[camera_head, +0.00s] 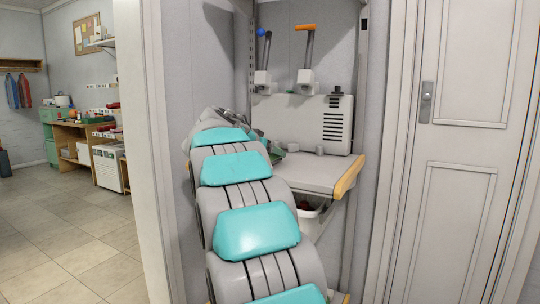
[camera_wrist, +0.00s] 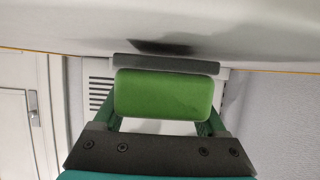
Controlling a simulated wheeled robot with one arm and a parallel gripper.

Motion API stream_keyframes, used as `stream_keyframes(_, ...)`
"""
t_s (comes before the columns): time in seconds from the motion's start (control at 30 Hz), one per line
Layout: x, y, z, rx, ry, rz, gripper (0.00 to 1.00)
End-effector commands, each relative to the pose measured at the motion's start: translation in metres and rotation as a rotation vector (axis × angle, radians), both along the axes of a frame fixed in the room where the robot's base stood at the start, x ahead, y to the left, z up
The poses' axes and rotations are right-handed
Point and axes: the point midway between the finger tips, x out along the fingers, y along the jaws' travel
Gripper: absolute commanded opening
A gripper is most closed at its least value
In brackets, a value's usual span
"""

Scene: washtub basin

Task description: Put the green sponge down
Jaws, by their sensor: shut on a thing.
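In the wrist view my gripper (camera_wrist: 165,108) is shut on the green sponge (camera_wrist: 164,92), with a green finger at each side of it. The sponge is a rounded block, its broad face towards the camera. A dark grey bar (camera_wrist: 166,66) shows just beyond its upper edge. A pale surface with a dark smudge (camera_wrist: 162,46) fills the top of that view. I cannot tell whether the sponge touches it. In the head view my arm hides most of the gripper, and I cannot make out the sponge.
In the head view a grey shelf (camera_head: 310,174) with a yellow-orange front edge (camera_head: 348,177) lies beyond my arm. A grey vented unit (camera_head: 312,122) and small pieces stand at its back. A white bin (camera_head: 308,222) is below. A closed door (camera_head: 458,165) is on the right.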

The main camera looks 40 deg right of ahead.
Motion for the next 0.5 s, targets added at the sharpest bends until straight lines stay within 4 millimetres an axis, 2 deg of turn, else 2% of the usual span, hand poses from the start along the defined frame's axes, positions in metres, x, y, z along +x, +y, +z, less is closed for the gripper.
stream_keyframes(0.5, -0.0007, -0.0002, -0.0098, -0.001, -0.001, 0.0, 0.22)
